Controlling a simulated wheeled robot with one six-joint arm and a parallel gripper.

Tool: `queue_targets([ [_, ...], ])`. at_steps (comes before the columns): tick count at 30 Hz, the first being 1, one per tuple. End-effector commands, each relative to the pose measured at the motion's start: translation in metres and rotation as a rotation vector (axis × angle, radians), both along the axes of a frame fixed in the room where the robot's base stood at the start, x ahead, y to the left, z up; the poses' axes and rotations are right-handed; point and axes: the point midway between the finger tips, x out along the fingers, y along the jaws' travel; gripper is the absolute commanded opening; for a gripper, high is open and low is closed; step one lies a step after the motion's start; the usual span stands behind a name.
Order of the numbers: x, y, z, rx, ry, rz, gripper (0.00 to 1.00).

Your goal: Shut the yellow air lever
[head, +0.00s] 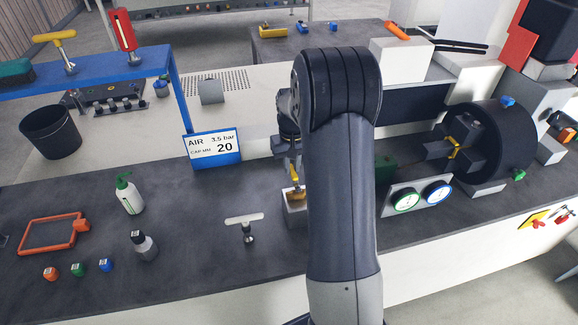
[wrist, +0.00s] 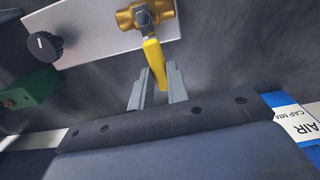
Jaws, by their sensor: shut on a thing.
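The yellow air lever (wrist: 153,58) shows in the wrist view, running from the brass valve body (wrist: 146,15) down between my gripper's grey fingers. My gripper (wrist: 156,72) is shut on the lever, with one finger on each side. In the head view the lever (head: 294,171) is a small yellow piece just left of my arm, above the pale valve block (head: 296,213). My arm hides the right side of this area, and the fingers are too small there to make out clearly.
A black knob (wrist: 44,46) and a green block (wrist: 28,90) are near the valve in the wrist view. The AIR sign (head: 213,147) stands left of the gripper. A T-handled tool (head: 246,228) is in front, and two dials (head: 421,197) are right of my arm.

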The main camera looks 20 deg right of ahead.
Motion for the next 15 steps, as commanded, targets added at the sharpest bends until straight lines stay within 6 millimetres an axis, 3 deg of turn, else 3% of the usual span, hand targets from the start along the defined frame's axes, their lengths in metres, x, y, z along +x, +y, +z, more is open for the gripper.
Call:
queue_targets([
  [15,-0.0001,-0.0046,0.0014,-0.001,-0.004,-0.074,0.0],
])
